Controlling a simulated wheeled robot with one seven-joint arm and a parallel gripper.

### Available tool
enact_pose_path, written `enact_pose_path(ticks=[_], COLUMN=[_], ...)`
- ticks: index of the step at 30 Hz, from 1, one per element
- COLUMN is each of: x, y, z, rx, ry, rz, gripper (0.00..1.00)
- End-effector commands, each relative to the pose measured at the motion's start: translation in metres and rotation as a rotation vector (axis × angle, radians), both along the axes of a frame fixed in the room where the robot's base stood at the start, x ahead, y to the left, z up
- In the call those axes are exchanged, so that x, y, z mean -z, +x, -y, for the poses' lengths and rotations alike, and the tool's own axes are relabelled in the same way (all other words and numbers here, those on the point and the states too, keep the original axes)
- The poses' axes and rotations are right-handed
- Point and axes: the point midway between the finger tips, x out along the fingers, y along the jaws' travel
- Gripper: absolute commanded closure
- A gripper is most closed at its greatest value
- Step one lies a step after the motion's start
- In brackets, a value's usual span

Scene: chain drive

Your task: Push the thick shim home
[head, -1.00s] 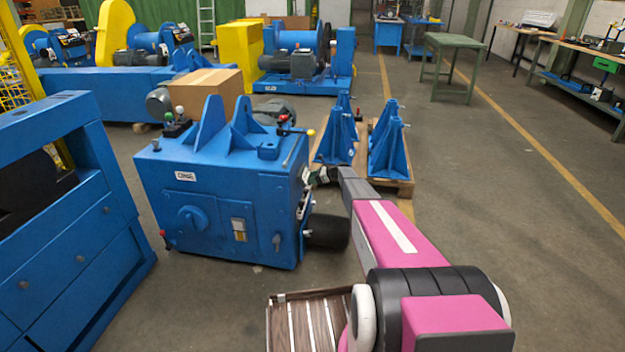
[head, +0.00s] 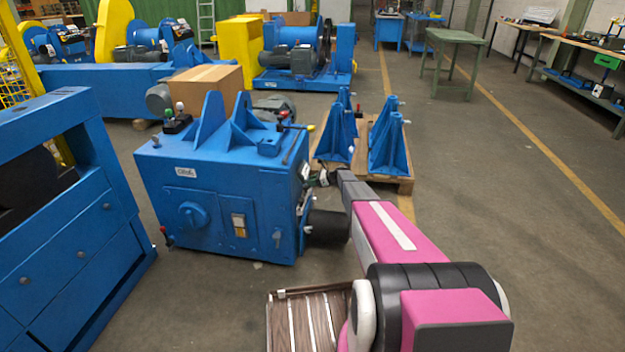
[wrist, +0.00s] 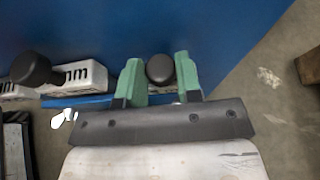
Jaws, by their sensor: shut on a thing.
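My gripper (wrist: 160,80) has two green fingers, one on either side of a round black knob (wrist: 160,69), and is shut on it. The knob is in front of a blue wall of the machine; what it is fixed to is mostly hidden behind the gripper. In the head view my gripper (head: 318,178) is small, at the right side of the blue machine (head: 215,205).
A dark cylinder (head: 327,228) sticks out of the machine's right side, below my gripper. A pallet (head: 405,182) with blue brackets (head: 388,150) stands just behind my arm. A blue frame (head: 70,230) stands at the left. Open floor lies to the right.

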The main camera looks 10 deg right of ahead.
Motion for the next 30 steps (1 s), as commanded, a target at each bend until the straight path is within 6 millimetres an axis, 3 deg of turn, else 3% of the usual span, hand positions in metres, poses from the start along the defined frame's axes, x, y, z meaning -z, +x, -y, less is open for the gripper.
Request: enact_pose_path(ticks=[4,5,6,7,20,30], x=[0.005,0.006,0.005,0.005,0.001,-0.019], y=[-0.001,-0.001,-0.001,0.0,-0.002,-0.017], z=[0.001,0.0,0.001,0.0,0.006,0.051], rx=[0.0,0.0,-0.001,0.0,0.001,0.003], ry=[-0.01,-0.01,-0.009,-0.01,-0.007,-0.008], rz=[-0.003,-0.003,-0.003,-0.003,-0.002,-0.001], gripper=[1.0,0.58,0.45,0.42,0.42,0.42])
